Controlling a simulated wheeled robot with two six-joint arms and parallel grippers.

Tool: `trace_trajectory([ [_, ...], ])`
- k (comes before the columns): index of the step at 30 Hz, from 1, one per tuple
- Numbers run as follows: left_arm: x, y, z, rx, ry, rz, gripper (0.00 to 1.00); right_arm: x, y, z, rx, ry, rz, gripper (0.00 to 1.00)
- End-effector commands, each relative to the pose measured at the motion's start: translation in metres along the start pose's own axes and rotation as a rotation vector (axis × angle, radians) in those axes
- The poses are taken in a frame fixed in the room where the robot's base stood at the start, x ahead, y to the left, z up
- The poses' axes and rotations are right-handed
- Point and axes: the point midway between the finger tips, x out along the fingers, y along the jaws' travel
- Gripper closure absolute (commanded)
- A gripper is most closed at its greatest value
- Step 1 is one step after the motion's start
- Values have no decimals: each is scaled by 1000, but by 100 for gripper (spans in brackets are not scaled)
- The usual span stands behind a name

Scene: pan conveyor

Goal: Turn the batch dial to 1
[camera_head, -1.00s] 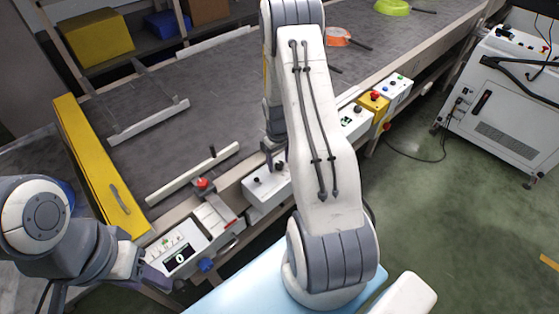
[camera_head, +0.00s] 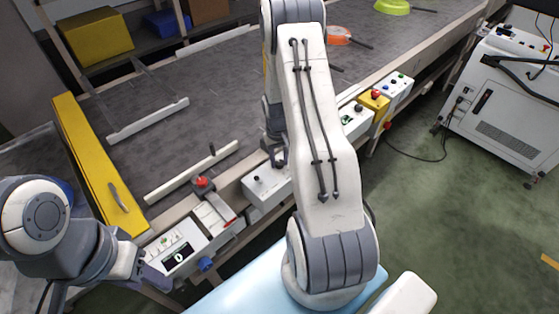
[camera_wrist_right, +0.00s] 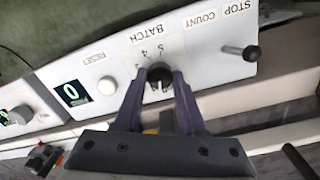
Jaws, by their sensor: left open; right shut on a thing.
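The batch dial (camera_wrist_right: 159,73) is a dark round knob on a white counter panel (camera_wrist_right: 205,72), under the label BATCH. The numbers 4 and 5 show beside it; other marks are hidden or too small to read. My right gripper (camera_wrist_right: 158,86) is shut on the dial, one purple finger on each side. Which mark the dial points to I cannot tell. In the head view the panel (camera_head: 266,190) is partly covered by my right arm, and the dial is hidden. My left gripper (camera_head: 152,277) is open at the lower left, near another white panel, apart from the dial.
The counter panel carries a display (camera_wrist_right: 71,93) reading 0, a white reset button (camera_wrist_right: 107,85) and a lever (camera_wrist_right: 242,52) near STOP. The grey conveyor (camera_head: 215,95) lies behind.

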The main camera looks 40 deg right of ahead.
Motion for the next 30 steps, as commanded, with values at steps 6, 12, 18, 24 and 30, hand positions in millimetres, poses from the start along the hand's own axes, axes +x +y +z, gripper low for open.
trace_trajectory([
  [6, 6, 0, 0, 0, 0, 0, 50, 0, 0, -1, 173, -5, 0, 100],
  [12, 9, -1, 0, 0, 0, 0, 50, 0, 0, -1, 302, -9, 0, 100],
  [18, 11, -1, 1, 0, 0, 0, 50, -1, 0, -1, 386, -11, 0, 100],
  [24, 11, -1, 1, 0, 0, 0, 50, -1, 0, -1, 424, -13, 0, 100],
  [30, 11, -1, 1, 0, 0, 0, 50, -1, 0, -1, 429, -13, 0, 100],
])
